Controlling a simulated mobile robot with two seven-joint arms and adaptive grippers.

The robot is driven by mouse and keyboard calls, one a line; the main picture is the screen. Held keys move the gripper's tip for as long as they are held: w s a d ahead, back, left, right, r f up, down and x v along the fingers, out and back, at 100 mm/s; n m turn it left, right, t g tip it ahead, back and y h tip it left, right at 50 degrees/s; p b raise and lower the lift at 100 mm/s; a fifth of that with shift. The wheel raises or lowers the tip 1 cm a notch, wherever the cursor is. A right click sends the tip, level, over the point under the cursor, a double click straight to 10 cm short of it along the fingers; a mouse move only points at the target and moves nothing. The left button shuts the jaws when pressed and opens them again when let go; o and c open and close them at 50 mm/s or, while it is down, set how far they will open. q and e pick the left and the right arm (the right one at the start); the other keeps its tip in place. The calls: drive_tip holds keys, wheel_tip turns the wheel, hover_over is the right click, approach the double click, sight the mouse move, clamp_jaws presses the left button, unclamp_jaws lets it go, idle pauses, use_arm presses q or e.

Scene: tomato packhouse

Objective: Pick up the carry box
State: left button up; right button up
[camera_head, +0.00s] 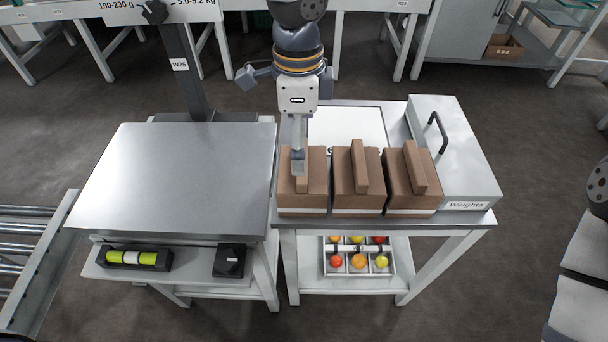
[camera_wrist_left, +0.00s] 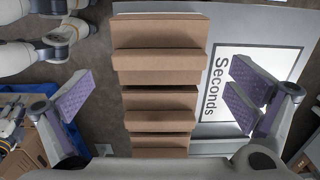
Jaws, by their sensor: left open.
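Three brown cartons with raised ridges on top stand in a row on the right-hand table; I take these as the carry boxes. They are the left carton (camera_head: 316,198), middle carton (camera_head: 345,198) and right carton (camera_head: 397,195). My left gripper (camera_head: 298,168) points down over the left carton and hides part of its ridge. In the left wrist view, my left gripper (camera_wrist_left: 160,97) is open, with purple pads wide apart on either side of the carton row (camera_wrist_left: 160,68). I see nothing held. Whether a finger touches the carton is unclear. My right gripper is out of view.
A grey Weights case (camera_head: 467,170) with a black handle stands right of the cartons. A white Seconds panel (camera_wrist_left: 245,88) lies behind them. The left metal table (camera_head: 180,175) is bare. A divided tray (camera_head: 391,272) of coloured fruit sits on the lower shelf.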

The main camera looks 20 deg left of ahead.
sight(303, 177)
use_arm(q)
drive_tip(key=f, duration=0.5)
drive_tip(key=shift+d, duration=0.25)
drive_tip(key=c, duration=1)
drive_tip(key=shift+o, duration=0.2)
